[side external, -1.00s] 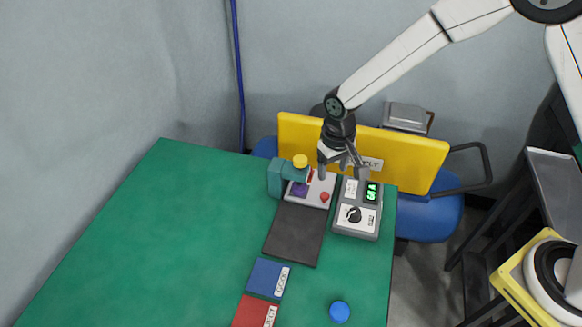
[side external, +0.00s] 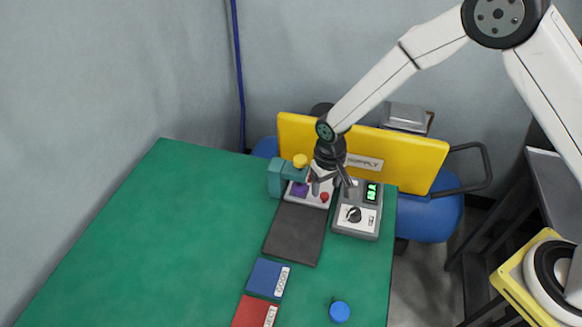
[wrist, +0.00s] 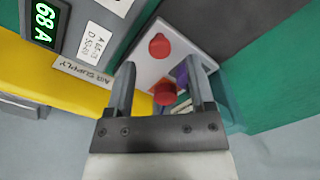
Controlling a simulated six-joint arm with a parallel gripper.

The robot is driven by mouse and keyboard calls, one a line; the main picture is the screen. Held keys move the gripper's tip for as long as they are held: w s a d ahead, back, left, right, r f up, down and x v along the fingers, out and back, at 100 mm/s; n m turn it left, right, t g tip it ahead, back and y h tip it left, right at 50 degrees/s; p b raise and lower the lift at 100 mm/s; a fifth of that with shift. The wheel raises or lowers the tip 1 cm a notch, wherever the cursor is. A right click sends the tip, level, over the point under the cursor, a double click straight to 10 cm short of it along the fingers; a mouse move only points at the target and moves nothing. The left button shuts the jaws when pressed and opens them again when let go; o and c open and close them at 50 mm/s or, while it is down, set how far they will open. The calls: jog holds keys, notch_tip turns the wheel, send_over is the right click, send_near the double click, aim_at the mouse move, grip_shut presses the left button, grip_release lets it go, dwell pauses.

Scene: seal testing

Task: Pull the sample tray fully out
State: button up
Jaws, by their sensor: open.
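The light grey sample tray (side external: 313,198) lies on the green bench by the teal stand, with a purple piece (side external: 299,189) on it. One red knob (side external: 324,197) stands near its front right corner. The wrist view shows this pale plate (wrist: 183,45) with two red knobs, one (wrist: 159,46) beyond my fingertips and one (wrist: 165,95) between my fingers. My gripper (side external: 331,187) is open above the tray's right part, and it also shows in the wrist view (wrist: 159,66). I cannot tell whether a finger touches the knob between them. The purple piece is partly hidden behind a finger there.
A teal stand (side external: 275,178) with a yellow cap is left of the tray. A grey meter box (side external: 357,217) stands close on the right. A yellow panel (side external: 415,160) rises behind. A bare dark mat (side external: 294,235) lies in front, and the bench's left is clear.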

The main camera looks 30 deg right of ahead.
jog(key=shift+f, duration=1.4)
grip_shut()
dwell(0.5)
